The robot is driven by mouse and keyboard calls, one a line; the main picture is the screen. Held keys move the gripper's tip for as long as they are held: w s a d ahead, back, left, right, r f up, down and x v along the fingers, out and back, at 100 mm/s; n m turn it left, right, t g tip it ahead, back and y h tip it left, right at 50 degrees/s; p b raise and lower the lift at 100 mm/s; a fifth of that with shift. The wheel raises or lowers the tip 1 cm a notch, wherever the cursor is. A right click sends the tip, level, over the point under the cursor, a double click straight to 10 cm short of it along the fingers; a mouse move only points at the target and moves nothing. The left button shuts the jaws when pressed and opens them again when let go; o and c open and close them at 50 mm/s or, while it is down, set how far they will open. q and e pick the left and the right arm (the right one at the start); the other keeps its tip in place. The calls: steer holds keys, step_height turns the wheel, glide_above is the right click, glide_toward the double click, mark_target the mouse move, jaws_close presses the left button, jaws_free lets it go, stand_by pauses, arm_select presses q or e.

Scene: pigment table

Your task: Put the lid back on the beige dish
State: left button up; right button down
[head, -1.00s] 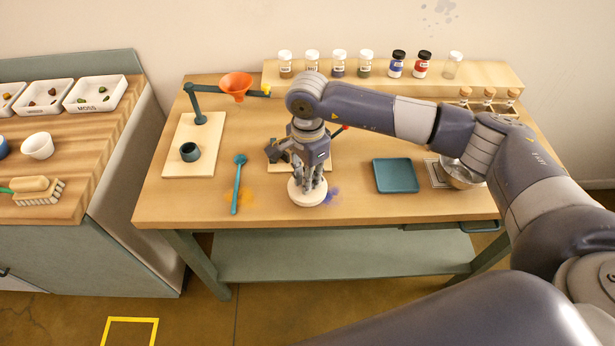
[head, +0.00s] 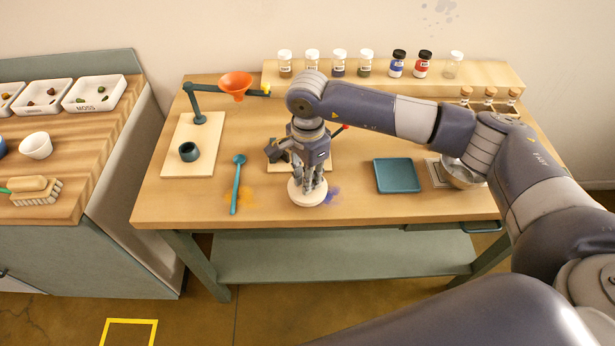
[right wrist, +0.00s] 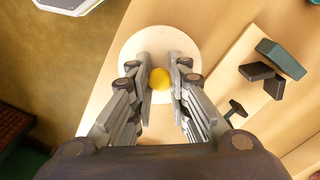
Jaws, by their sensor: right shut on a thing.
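A round, pale cream lid (head: 308,202) is at the front middle of the pigment table, under my right gripper (head: 308,187). In the right wrist view the lid (right wrist: 150,42) shows as a pale disc with a yellow knob (right wrist: 159,78) at its middle. The fingers of my right gripper (right wrist: 160,76) are shut on that knob from both sides. I see no separate beige dish; whether it is under the lid is hidden. I cannot tell whether the lid hangs free or rests on something. My left gripper is not in view.
A teal square tray (head: 397,176) and a metal bowl (head: 461,175) are to the right.

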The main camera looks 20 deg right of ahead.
steer(key=shift+b, duration=0.35)
stand_by(0.7)
stand_by(0.4)
steer(key=c, duration=1.4)
jaws_free()
steer(key=shift+c, duration=0.2)
steer(key=o, duration=0.5)
steer(key=shift+r+p, duration=1.35)
steer(key=shift+r, duration=2.15)
